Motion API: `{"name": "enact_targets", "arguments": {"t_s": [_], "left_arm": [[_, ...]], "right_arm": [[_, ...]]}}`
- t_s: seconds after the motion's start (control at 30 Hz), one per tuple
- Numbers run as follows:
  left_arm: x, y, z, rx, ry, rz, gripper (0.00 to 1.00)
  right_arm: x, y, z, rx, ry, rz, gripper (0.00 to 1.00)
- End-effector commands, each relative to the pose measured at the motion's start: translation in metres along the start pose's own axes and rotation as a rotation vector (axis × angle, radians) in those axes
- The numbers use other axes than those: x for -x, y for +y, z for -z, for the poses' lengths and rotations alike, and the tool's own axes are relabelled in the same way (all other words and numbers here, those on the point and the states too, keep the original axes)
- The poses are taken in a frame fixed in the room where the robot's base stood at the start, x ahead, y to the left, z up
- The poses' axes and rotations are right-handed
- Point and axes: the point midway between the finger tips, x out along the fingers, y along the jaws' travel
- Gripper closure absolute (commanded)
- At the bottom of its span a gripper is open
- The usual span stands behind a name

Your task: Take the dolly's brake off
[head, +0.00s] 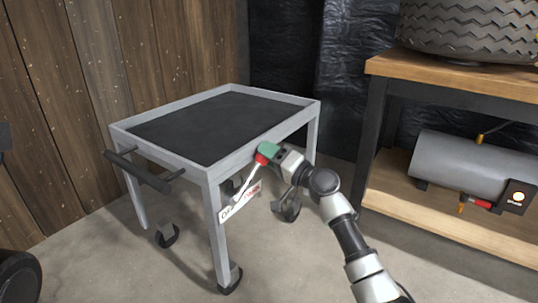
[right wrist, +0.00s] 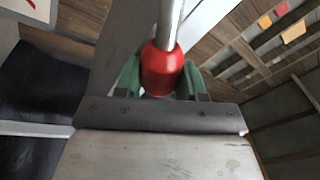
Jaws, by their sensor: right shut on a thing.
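The dolly (head: 222,93) is a grey metal cart with a black top and a black push handle (head: 138,171) at its left end. Its brake lever (head: 245,186) is a light rod on the near side, slanting up to a red knob (head: 261,159). A white label plate (head: 240,203) with dark and red lettering sits by the lever's lower end. My right gripper (head: 266,152) is shut on the red knob; in the right wrist view the knob (right wrist: 162,70) sits between the green fingers. My left gripper is not in view.
A workbench (head: 400,67) at the right holds a tyre (head: 470,28) on top and a grey cylindrical heater (head: 460,165) on its lower shelf. A wooden wall (head: 60,80) stands behind the dolly at the left. Bare floor lies in front of the dolly.

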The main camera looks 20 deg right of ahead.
Motion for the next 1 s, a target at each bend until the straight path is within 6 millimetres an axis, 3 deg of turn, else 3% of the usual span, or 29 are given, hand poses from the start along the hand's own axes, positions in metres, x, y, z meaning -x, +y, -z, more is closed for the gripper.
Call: {"name": "enact_targets", "arguments": {"t_s": [0.47,1.0], "left_arm": [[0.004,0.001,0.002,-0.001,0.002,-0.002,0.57],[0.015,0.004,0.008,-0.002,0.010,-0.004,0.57]], "right_arm": [[-0.001,-0.010,-0.002,0.080,-0.014,0.011,1.00],[-0.009,-0.073,-0.021,0.532,-0.087,0.072,1.00]]}}
